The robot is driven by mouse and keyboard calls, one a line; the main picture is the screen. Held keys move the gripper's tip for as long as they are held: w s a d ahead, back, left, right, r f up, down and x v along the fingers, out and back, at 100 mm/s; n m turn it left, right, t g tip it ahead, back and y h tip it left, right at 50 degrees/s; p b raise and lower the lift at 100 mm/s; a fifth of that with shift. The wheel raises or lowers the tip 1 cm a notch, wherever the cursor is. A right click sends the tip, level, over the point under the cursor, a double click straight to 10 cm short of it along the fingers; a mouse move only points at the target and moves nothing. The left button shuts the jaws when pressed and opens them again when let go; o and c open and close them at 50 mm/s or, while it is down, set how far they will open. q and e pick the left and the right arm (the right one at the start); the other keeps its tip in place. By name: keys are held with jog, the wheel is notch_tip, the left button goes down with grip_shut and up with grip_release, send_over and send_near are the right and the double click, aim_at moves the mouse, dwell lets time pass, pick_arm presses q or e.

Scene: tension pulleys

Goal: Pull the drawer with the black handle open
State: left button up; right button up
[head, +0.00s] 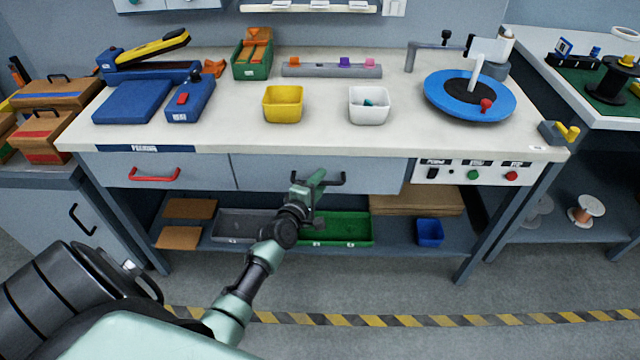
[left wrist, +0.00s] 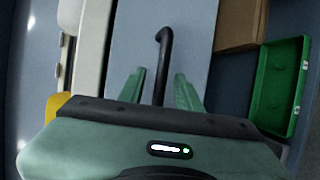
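The drawer with the black handle (head: 382,176) is under the tabletop, right of a drawer with a red handle. Its front looks flush with the bench, so it is shut. Its black handle (head: 334,182) is a bar, partly hidden behind my left gripper (head: 312,186). In the left wrist view the black handle (left wrist: 164,62) runs between the two green fingers of my left gripper (left wrist: 160,90). The fingers are open, one on each side of the bar, with a visible gap to it. My right gripper is not in view.
The red-handled drawer (head: 105,172) is beside it at left. A lower shelf holds a grey tray (head: 232,226), a green tray (head: 352,228) and a blue bin (head: 430,232). A control panel (head: 466,172) is at right. Floor in front of the bench is clear.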

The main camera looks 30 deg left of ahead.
pick_arm(q)
grip_shut()
dwell(0.6)
jog(key=shift+f, duration=0.1)
dwell(0.8)
